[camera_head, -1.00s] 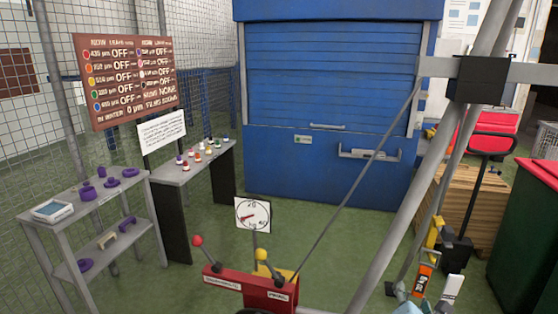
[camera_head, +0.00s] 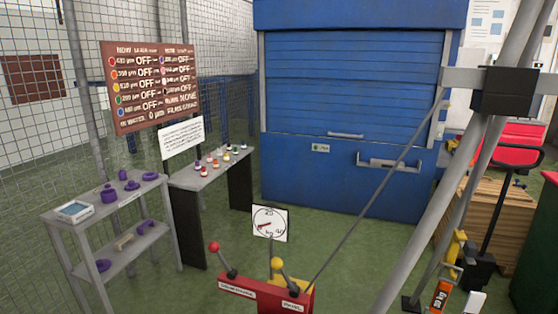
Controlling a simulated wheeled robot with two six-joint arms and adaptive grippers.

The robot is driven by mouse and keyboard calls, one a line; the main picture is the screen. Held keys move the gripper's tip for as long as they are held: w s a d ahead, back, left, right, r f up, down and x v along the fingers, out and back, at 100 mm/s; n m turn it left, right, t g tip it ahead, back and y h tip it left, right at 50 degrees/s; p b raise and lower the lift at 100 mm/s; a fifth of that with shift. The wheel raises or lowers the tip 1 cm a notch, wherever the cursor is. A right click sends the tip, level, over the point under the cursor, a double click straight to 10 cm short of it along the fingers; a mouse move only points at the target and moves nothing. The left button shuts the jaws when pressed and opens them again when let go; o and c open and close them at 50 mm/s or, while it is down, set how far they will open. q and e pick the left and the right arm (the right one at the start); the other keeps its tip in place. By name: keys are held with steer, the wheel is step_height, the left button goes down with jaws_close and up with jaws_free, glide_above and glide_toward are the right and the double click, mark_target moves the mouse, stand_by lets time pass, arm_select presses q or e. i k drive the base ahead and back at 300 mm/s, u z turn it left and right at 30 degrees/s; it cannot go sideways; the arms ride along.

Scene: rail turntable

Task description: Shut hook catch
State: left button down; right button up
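I cannot make out a hook catch with certainty in the head view. A yellow and orange fitting (camera_head: 442,292) with a label shows at the lower right, beside the grey slanted posts, and is cut off by the bottom edge. A red lever stand (camera_head: 262,291) is at the bottom middle, with a red-knobbed lever (camera_head: 214,247) and a yellow-knobbed lever (camera_head: 278,265), both tilted. Neither of my grippers is in view.
A blue shuttered cabinet (camera_head: 335,185) stands at the back. Grey shelves (camera_head: 60,222) with purple parts and a bench (camera_head: 188,181) with coloured knobs are at left. A dial (camera_head: 270,223), wooden pallets (camera_head: 480,220) and slanted posts (camera_head: 410,225) also show. Green floor (camera_head: 335,245) is open.

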mark_target(470, 249)
steer(key=z, duration=1.3)
steer(key=i, duration=0.55)
steer(key=z, duration=0.4)
